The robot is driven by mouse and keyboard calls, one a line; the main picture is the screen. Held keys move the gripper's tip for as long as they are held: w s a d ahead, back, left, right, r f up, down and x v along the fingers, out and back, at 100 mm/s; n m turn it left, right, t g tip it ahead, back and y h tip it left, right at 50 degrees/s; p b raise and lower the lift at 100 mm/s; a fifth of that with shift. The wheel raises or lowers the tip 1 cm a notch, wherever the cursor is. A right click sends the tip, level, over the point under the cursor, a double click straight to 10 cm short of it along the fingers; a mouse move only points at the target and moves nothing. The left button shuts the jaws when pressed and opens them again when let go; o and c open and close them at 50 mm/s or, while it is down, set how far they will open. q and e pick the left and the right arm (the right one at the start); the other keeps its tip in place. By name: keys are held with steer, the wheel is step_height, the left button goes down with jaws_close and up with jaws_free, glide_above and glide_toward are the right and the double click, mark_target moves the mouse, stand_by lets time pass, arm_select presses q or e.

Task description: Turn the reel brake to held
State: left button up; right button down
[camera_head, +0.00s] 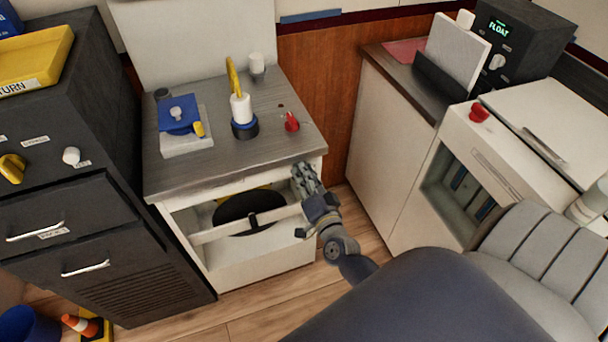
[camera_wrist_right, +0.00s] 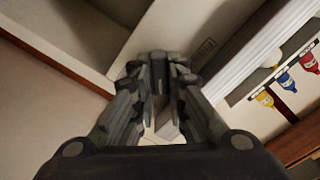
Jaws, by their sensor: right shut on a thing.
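A red knob (camera_head: 291,122) with a small pointer stands on the grey counter (camera_head: 240,152). Another red knob (camera_head: 479,112) sits on the white cabinet to the right. I cannot read a brake label on either. A dark round reel-like disc (camera_head: 235,207) sits in the open front of the white cabinet, behind a white cross bar (camera_head: 210,232). My right gripper (camera_head: 303,178) is at the right end of this opening, below the counter edge. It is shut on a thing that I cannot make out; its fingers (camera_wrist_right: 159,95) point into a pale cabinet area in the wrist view. My left gripper is not in view.
A black box (camera_head: 515,45) at the back right reads FLOAT. Dark drawers (camera_head: 75,235) flank the left. Coloured tags (camera_wrist_right: 286,82) hang at the right of the wrist view.

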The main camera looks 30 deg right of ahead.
steer(key=shift+f+m+b, duration=0.2)
steer(key=shift+m+b, duration=0.7)
steer(key=shift+m, duration=3.4)
steer(key=c, duration=1.6)
jaws_free()
steer(key=shift+s, duration=0.1)
steer(key=v, duration=1.1)
steer(key=shift+s, duration=0.4)
